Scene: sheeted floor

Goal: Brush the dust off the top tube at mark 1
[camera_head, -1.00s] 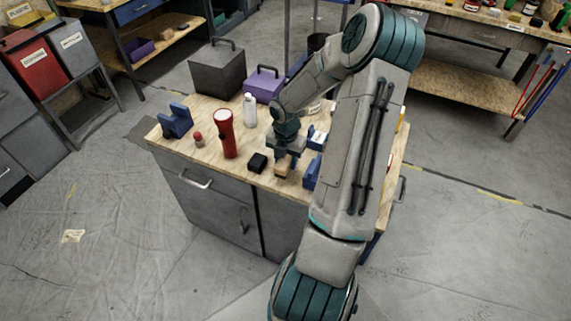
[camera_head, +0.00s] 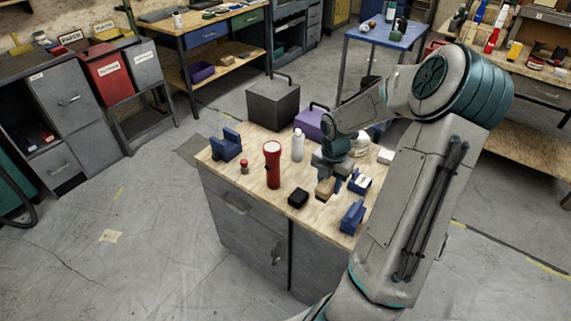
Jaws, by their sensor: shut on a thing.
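The tan piece is on or just above the bench top; I cannot tell which. I cannot make out the top tube or mark 1. A blue notched block (camera_head: 226,145) stands at the left end of the bench and another blue block (camera_head: 352,217) at its front right.
Near the gripper stand a red flashlight (camera_head: 272,165), a white bottle (camera_head: 298,145), a black block (camera_head: 298,198) and a blue-and-white box (camera_head: 360,183). A dark grey box (camera_head: 273,104) and a purple box (camera_head: 309,124) are behind.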

